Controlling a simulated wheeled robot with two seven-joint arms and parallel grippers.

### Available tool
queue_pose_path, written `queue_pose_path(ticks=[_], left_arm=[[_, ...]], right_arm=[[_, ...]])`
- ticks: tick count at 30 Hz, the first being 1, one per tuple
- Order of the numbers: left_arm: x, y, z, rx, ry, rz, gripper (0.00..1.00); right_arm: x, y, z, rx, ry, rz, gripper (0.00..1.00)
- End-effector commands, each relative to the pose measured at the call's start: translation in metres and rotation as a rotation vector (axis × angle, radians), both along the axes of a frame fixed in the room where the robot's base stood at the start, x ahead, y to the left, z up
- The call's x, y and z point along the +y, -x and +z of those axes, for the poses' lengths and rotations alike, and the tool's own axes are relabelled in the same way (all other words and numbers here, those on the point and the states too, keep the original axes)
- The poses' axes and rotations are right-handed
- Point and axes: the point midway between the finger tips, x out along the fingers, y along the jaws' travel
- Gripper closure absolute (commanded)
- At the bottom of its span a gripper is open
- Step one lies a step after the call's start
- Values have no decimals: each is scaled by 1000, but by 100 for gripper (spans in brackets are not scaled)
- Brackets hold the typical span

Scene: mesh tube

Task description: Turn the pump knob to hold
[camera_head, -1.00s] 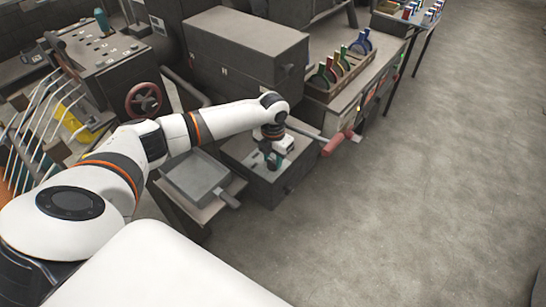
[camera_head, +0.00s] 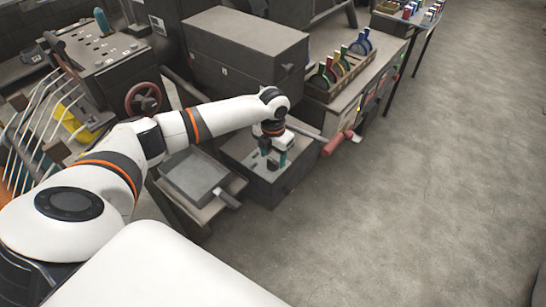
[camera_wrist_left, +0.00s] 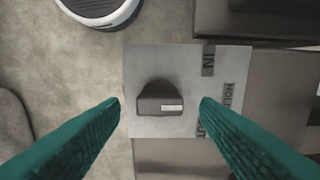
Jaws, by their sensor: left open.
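The pump knob (camera_wrist_left: 158,100) is dark, with a domed back and a short white mark on its right part. It sits on a light plate (camera_wrist_left: 150,65) lettered IN, HOLD and part of OUT. The white mark runs sideways, its right end toward the HOLD and OUT side; I cannot tell exactly which label it points at. My left gripper (camera_wrist_left: 160,102) is open, its teal fingers on either side of the knob with gaps, apparently not touching. In the head view the left gripper (camera_head: 276,161) points down over a dark box (camera_head: 270,188) and hides the knob.
A red-handled lever (camera_head: 334,144) sticks out right of the box. A grey tray (camera_head: 195,178) is left of it. A large dark cabinet (camera_head: 245,45) and a rack of coloured-handled tools (camera_head: 340,75) stand behind. The floor (camera_head: 420,190) to the right is clear.

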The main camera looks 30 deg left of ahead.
Motion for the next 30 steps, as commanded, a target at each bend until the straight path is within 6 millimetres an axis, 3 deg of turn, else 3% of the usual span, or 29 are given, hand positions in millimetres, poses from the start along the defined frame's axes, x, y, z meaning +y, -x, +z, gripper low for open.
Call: queue_pose_path(ticks=[9,15,21,30], left_arm=[[0,-1,65,-6,-1,-1,44],[0,-1,96,-3,-1,0,44],[0,0,108,-2,0,0,44],[0,0,108,-1,0,0,44]], right_arm=[[0,0,-15,0,0,0,64],[0,0,-20,0,0,0,64],[-1,0,-21,0,1,0,64],[-1,0,-21,0,1,1,64]])
